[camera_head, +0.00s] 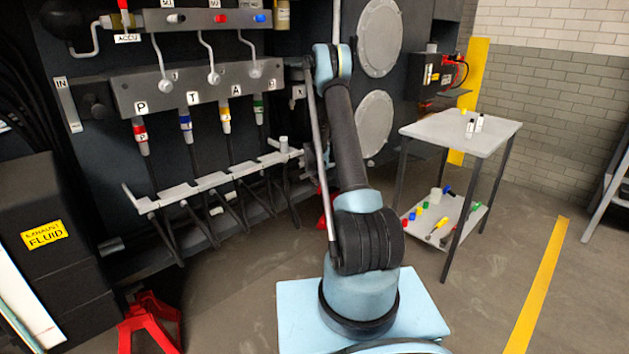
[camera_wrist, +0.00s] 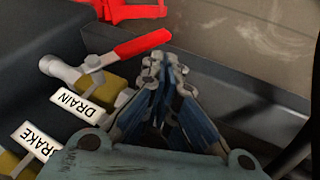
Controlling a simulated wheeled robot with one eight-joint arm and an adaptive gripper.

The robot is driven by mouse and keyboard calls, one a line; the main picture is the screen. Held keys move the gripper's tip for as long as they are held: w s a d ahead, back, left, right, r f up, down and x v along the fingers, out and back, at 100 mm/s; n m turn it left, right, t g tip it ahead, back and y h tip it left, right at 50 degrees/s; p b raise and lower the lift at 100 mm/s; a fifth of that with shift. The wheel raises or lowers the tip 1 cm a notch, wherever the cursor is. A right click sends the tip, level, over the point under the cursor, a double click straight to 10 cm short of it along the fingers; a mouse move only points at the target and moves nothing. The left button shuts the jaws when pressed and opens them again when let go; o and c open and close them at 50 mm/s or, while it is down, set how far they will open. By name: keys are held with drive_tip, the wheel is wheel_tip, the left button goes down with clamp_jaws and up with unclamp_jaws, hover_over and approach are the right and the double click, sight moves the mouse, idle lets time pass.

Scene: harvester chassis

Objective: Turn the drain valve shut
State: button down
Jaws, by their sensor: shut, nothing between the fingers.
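In the wrist view the drain valve (camera_wrist: 92,72) is a silver body on a brass fitting, with a DRAIN label (camera_wrist: 79,106) beside it. Its red lever (camera_wrist: 142,46) points to the upper right, set at an angle across the line of the body. My gripper (camera_wrist: 166,73) is shut and empty, its fingertips just below the lever's free end in the picture. I cannot tell whether they touch it. In the head view I make out neither my gripper nor the drain valve; my arm covers part of the chassis.
A BRAKE-labelled fitting (camera_wrist: 38,142) sits near the drain valve, and a red stand (camera_wrist: 128,10) lies beyond it. The head view shows a valve manifold (camera_head: 195,90), a grey side table (camera_head: 450,134) at right, another red stand (camera_head: 150,322), and open floor at right.

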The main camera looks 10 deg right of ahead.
sight(322, 183)
drive_tip(key=shift+x, duration=2.6)
drive_tip(key=shift+w+d+f, duration=0.3)
drive_tip(key=shift+d+f, duration=0.15)
drive_tip(key=shift+f, duration=0.25)
drive_tip(key=shift+r, duration=0.1)
